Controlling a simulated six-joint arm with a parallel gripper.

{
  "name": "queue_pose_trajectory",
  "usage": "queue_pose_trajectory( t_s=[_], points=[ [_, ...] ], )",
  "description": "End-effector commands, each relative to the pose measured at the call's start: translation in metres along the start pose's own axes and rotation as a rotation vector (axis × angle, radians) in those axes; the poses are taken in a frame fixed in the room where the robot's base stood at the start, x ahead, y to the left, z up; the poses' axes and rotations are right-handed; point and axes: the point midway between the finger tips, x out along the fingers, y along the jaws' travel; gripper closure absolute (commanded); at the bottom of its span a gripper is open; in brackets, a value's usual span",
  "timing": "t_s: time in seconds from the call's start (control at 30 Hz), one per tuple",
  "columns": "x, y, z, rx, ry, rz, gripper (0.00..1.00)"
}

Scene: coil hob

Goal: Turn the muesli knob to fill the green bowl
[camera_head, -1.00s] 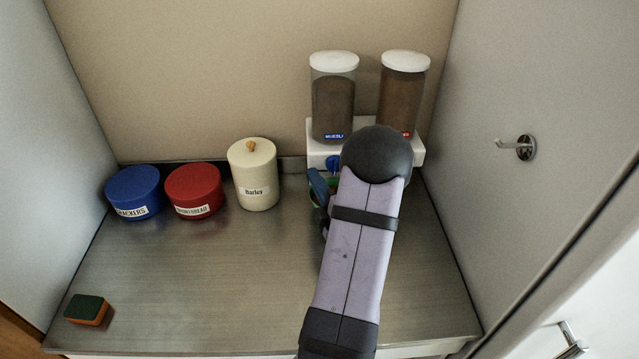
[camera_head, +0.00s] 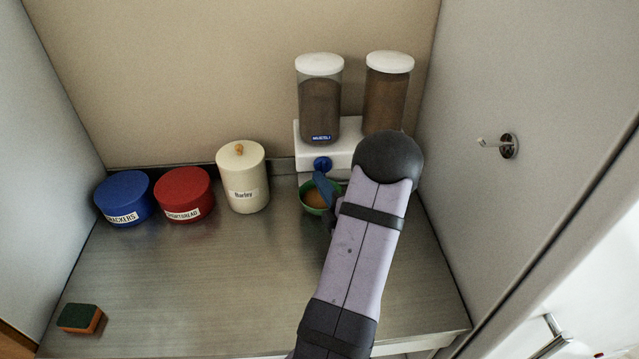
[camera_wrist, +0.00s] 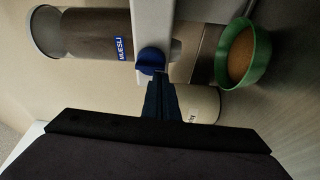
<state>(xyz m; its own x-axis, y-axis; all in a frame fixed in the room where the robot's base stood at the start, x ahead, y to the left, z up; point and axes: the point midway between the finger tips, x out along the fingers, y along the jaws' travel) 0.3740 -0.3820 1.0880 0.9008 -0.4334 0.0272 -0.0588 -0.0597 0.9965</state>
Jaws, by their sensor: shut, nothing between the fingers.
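The muesli dispenser (camera_head: 319,105) is a clear canister with a white lid and a blue MUESLI label, partly full of brown flakes. Its blue knob (camera_head: 323,164) is on the white stand below; it also shows in the wrist view (camera_wrist: 151,60). The green bowl (camera_head: 335,187) sits under the dispenser, partly hidden by my arm; in the wrist view the bowl (camera_wrist: 262,62) holds brown contents. My gripper (camera_head: 322,180) is shut and empty, its blue fingers (camera_wrist: 158,82) close to the knob. I cannot tell whether they touch it.
A second canister (camera_head: 387,95) of brown contents stands to the right on the same stand. A cream Barley jar (camera_head: 243,180), a red tin (camera_head: 184,195) and a blue tin (camera_head: 124,199) stand left. A sponge (camera_head: 80,318) lies front left. A hook (camera_head: 500,146) is on the right wall.

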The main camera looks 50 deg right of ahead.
Motion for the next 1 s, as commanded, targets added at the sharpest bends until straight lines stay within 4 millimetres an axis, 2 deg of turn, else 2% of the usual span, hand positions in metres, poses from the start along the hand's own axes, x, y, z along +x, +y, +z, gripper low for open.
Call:
queue_pose_trajectory(
  t_s=[0.2, 0.6, 0.77, 1.0],
  points=[
    [-0.003, -0.002, 0.007, -0.080, -0.004, -0.026, 1.00],
    [-0.002, -0.002, 0.006, -0.080, -0.004, -0.026, 1.00],
    [0.000, -0.009, -0.001, -0.080, 0.000, -0.027, 1.00],
    [0.007, -0.026, -0.021, -0.080, 0.002, -0.028, 1.00]
  ],
)
